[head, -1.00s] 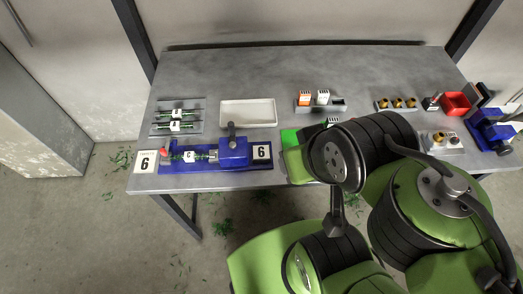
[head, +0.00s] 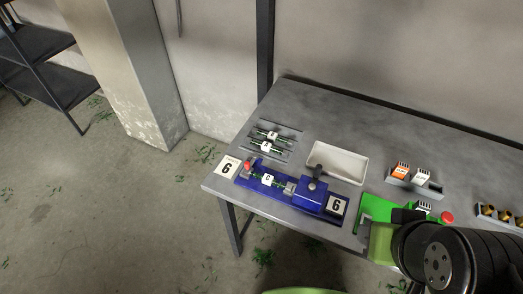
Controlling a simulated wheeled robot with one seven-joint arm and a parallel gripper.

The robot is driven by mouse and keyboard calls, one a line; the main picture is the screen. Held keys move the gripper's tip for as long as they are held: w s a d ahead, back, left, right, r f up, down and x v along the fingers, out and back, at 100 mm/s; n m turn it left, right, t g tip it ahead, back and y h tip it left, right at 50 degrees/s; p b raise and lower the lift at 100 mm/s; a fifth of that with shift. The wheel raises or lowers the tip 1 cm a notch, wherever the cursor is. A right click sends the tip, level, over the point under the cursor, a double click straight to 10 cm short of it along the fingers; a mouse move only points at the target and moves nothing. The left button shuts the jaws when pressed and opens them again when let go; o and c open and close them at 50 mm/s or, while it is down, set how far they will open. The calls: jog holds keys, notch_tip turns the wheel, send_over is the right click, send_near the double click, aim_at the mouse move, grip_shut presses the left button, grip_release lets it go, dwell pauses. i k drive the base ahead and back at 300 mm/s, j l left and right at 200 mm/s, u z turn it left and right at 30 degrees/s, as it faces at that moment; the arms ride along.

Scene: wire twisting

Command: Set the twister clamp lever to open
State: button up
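The blue wire twister (head: 310,197) stands on the front left part of the grey table, marked with 6 signs. Its grey lever (head: 316,172) with a dark knob stands up from the top of the blue block. A wire piece with a white C tag (head: 267,180) lies along its left part, between a red end piece (head: 248,167) and the metal clamp (head: 290,187). My green and black arm (head: 440,257) is at the lower right. My gripper's fingers are not visible.
A white tray (head: 337,162) lies behind the twister. A rack with tagged wires (head: 268,141) is at the back left. A green device with a red button (head: 446,217) and a holder with orange and white connectors (head: 413,178) are to the right.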

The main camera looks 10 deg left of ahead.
aim_at(247, 165)
jog(key=j, duration=0.65)
jog(key=i+j+u, duration=0.1)
jog(key=j, duration=0.6)
